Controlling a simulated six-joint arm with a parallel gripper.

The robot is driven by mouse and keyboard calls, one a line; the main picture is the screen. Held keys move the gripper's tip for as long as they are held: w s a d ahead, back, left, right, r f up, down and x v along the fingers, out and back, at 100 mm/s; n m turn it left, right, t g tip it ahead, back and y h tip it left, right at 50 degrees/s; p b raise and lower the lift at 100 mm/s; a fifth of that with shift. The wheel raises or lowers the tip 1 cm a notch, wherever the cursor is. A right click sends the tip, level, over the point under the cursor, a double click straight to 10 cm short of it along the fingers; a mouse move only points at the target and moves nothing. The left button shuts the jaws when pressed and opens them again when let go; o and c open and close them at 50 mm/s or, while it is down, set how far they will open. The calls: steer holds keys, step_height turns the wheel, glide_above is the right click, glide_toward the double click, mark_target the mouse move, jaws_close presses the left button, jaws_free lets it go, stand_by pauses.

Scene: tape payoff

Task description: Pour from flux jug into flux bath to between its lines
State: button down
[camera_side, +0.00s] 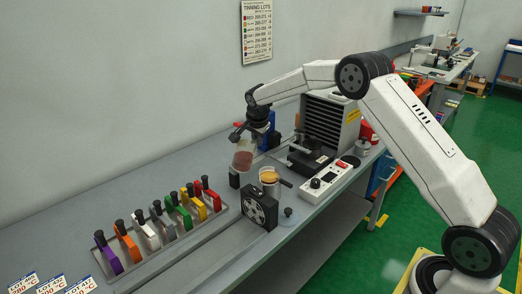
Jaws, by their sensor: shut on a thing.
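My gripper (240,134) is at the end of my arm above the bench, shut on a clear vessel that I take to be the flux jug (243,158). The jug holds reddish-brown liquid and looks close to upright. A pale, clear-walled cup with amber contents, which I take to be the flux bath (269,184), stands to the right and nearer the camera. Its lines are too small to make out. No stream shows between the two. The fingers' grip on the jug is small in this view.
A small dark cylinder (234,180) is just below the jug. A black fan unit (260,208) stands in front of the cup. A white control box (328,181) is at right. The back left of the bench is clear.

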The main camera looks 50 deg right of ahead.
steer(key=s+d+f+t+y, duration=0.1)
steer(key=t, duration=0.1)
steer(key=s+f+m+t+y, duration=0.1)
steer(key=f+t+y, duration=0.1)
steer(key=s+d+f+t+y, duration=0.1)
steer(key=t, duration=0.1)
steer(key=shift+d+f+m+y, duration=0.25)
steer(key=shift+d+m+y, duration=0.05)
steer(key=shift+d+y, duration=0.1)
stand_by(0.3)
steer(key=shift+f+t+y, duration=0.25)
steer(key=shift+t+y, duration=0.15)
steer(key=shift+t, duration=0.3)
steer(key=shift+w+a+r+m+t, duration=0.3)
steer(key=shift+w+a+r+m, duration=0.1)
steer(key=shift+w+a+r, duration=0.2)
stand_by(2.2)
steer(key=shift+f, duration=0.1)
steer(key=shift+n+g+h, duration=0.4)
steer(key=shift+g+h, duration=0.3)
steer(key=shift+g, duration=0.5)
